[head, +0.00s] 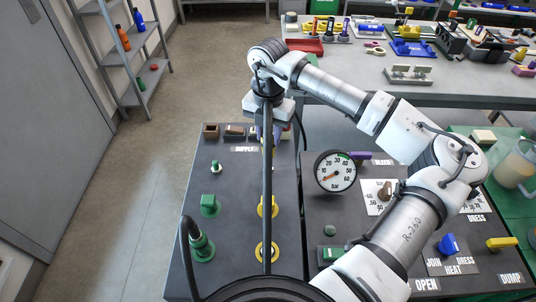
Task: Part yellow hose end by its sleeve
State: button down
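My gripper (272,138) points down over the far end of the dark supply panel (230,185). Its fingers are small and partly covered by a dark vertical bar, so I cannot tell whether they are open or hold anything. A bit of yellow shows just below it, mostly hidden. Two yellow fittings with round yellow bases stand nearer on the panel, a middle one (273,207) and a near one (275,252). The dark bar crosses both. I cannot tell which yellow part is the hose end, and no sleeve can be made out.
A green hose end (202,248) with a black hose stands at the panel's left. A green block (209,206) and a small green fitting (216,167) are beyond it. A pressure gauge (335,172) stands right of the panel. A cluttered bench (350,85) lies behind. The left floor is clear.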

jog(key=shift+r+p, duration=1.65)
jog(key=shift+r, duration=2.9)
